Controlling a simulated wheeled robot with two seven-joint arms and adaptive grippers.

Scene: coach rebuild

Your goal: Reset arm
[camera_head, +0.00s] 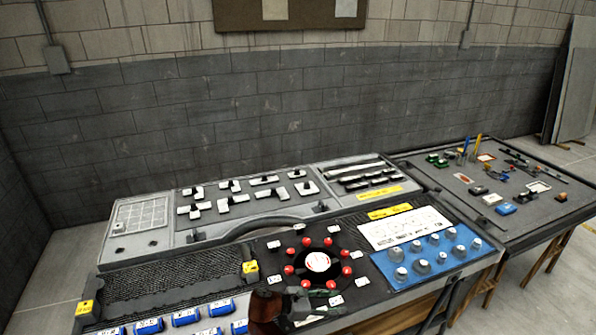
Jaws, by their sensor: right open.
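My right gripper (308,299) shows at the bottom centre, dark and partly cut off by the lower picture edge. It is open, with nothing seen between its fingers. It appears in front of the near edge of a round layout of red knobs around a white disc (318,262) on a black panel. I cannot tell whether it touches the panel. My left gripper is not in view.
A long grey console (150,244) carries black-and-white blocks at the back. A blue panel (408,279) with several silver knobs lies at the right. Blue blocks (186,317) line the front left. A separate table (545,210) holds small parts. A block wall stands behind.

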